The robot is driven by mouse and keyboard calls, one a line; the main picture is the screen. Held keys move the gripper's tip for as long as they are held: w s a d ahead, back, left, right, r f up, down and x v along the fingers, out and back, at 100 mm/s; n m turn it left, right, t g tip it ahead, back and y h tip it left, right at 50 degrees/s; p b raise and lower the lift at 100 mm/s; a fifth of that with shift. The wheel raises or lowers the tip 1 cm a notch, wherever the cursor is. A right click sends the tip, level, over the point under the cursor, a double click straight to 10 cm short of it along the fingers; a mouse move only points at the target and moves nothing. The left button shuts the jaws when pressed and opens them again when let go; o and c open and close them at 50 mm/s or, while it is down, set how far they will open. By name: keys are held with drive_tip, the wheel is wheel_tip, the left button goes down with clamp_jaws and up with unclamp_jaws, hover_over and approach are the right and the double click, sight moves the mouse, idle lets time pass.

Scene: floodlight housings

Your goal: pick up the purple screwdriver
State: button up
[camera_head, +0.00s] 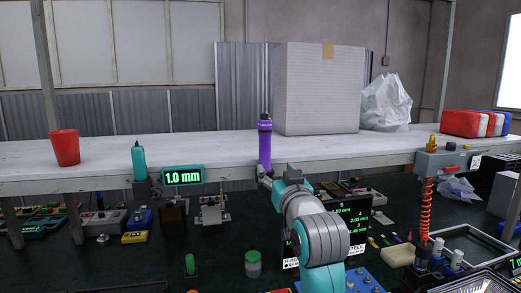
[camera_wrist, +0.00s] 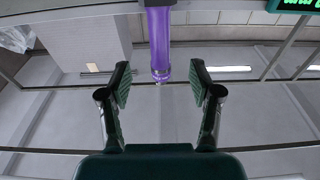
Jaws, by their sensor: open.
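The purple screwdriver (camera_head: 265,148) stands roughly upright in front of the white shelf's edge in the head view, with a dark upper end. In the wrist view, its purple body (camera_wrist: 159,40) comes down from the top edge, and its end lies between my fingertips in the picture. My gripper (camera_wrist: 160,85) is open, one finger on each side, with gaps on both sides. In the head view, my gripper (camera_head: 264,174) is small and partly hidden by my arm, just below the screwdriver. I cannot tell whether they touch.
A teal-handled tool (camera_head: 138,158) stands left of a "1.0 mm" display (camera_head: 183,177). The white shelf (camera_head: 210,150) bears a red cup (camera_head: 65,147), a big box (camera_head: 320,90) and a plastic bag (camera_head: 386,103). An orange coiled hose (camera_head: 426,210) hangs at right.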

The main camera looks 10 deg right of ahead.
sight(266, 149)
drive_tip(key=w+r, duration=0.1)
drive_tip(key=w, duration=0.1)
drive_tip(key=w+r, duration=0.1)
drive_tip(key=w, duration=0.1)
drive_tip(key=w+r, duration=0.1)
drive_tip(key=w, duration=0.1)
drive_tip(key=shift+w, duration=2.9)
drive_tip(key=shift+r, duration=0.1)
clamp_jaws()
